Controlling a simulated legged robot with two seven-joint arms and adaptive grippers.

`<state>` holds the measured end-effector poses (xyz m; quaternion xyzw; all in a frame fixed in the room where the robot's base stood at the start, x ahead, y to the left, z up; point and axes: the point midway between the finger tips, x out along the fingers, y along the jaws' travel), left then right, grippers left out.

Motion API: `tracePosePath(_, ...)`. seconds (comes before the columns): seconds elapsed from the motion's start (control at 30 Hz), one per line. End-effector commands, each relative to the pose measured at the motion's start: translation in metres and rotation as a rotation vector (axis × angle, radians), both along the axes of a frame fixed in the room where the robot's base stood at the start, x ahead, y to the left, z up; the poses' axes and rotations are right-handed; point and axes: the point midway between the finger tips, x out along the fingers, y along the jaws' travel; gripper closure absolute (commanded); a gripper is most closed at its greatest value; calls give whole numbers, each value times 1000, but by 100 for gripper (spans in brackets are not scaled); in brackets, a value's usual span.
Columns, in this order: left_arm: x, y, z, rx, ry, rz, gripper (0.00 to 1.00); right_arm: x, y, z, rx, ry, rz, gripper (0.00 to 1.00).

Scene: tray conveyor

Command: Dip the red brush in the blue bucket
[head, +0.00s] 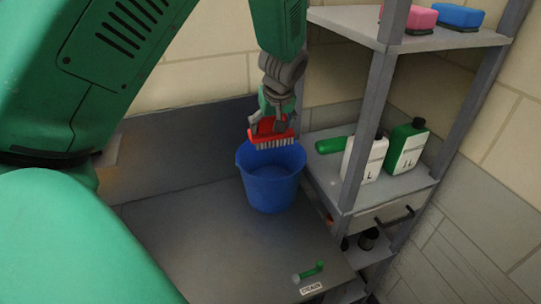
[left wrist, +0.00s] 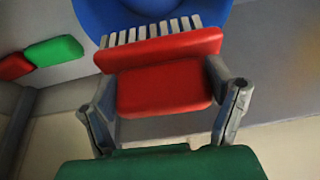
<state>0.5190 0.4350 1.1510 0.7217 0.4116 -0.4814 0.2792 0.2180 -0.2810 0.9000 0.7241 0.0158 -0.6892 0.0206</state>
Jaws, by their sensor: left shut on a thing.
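The red brush (head: 271,131) has a red body and pale bristles that point down. My left gripper (head: 275,112) is shut on it and holds it above the blue bucket (head: 271,188). In the head view the bristles overlap the bucket's opening near its back rim; whether they are below the rim is hard to tell. The left wrist view shows the brush's red block (left wrist: 163,87) between the two fingers, with the bristles toward the bucket (left wrist: 150,12). The bucket stands upright on the grey counter. My right gripper is not in view.
A grey shelf unit (head: 377,100) stands right of the bucket. It carries a white bottle (head: 364,160), a green bottle (head: 406,148), a green item (head: 330,145), and pink (head: 408,18) and blue (head: 459,16) sponges. A green handle (head: 309,272) is at the front. The counter (head: 190,235) left of the bucket is clear.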

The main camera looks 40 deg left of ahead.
Motion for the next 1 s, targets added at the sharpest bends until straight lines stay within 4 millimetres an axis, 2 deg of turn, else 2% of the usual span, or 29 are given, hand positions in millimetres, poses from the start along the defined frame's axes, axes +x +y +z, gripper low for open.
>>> tracePosePath(0.27,0,0,3,0,-1,0,46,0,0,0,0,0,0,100)
tracePosePath(0.7,0,0,40,0,-2,1,46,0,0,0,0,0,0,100)
tracePosePath(1.0,0,0,40,0,0,0,46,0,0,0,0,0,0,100)
